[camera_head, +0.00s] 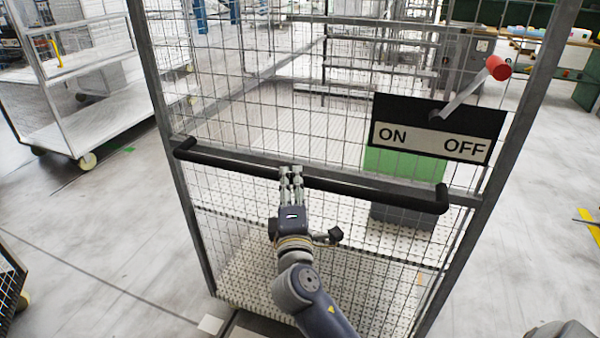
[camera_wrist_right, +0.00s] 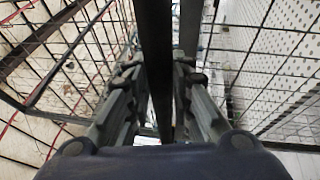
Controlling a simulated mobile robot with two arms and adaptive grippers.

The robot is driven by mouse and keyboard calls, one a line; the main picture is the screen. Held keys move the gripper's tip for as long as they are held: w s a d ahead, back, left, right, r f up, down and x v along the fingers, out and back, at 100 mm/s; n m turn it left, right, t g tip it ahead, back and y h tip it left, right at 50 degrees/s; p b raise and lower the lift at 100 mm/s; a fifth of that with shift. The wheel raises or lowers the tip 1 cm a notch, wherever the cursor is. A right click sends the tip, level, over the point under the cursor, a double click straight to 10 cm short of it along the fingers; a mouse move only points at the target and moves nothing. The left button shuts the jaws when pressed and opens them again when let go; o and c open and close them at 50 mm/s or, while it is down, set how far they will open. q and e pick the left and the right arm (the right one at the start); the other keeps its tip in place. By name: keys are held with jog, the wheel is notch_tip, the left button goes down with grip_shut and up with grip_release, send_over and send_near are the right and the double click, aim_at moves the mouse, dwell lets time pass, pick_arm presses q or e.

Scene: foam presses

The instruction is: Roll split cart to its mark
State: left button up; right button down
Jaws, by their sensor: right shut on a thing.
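The cart (camera_head: 189,216) is a tall grey wire-mesh cage that stands right in front of me. A black push bar (camera_head: 378,187) runs across its near side. My right gripper (camera_head: 291,172) is shut on this bar, left of its middle. In the right wrist view the dark bar (camera_wrist_right: 154,60) passes between the fingers of the gripper (camera_wrist_right: 158,95). A black and white ON/OFF plate (camera_head: 437,128) with a red-knobbed lever (camera_head: 497,68) is at the upper right of the cage. My left gripper is not in view. I cannot make out the cart's mark.
A grey shelf cart (camera_head: 95,118) on casters stands at the left. Part of a dark mesh cart (camera_head: 9,284) shows at the lower left edge. A yellow floor marking (camera_head: 589,224) is at the right. The pale floor beside the cage is clear.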

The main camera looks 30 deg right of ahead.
jog(key=shift+s+a+r, duration=0.2)
jog(key=shift+s+a, duration=0.25)
jog(key=shift+a, duration=0.2)
jog(key=shift+s+a+r, duration=0.15)
jog(key=shift+s+a, duration=0.25)
jog(key=shift+a, duration=0.25)
jog(key=c, duration=1.4)
grip_release()
jog(key=shift+a, duration=0.1)
jog(key=v, duration=1.2)
jog(key=shift+a+f, duration=0.15)
jog(key=shift+f, duration=0.05)
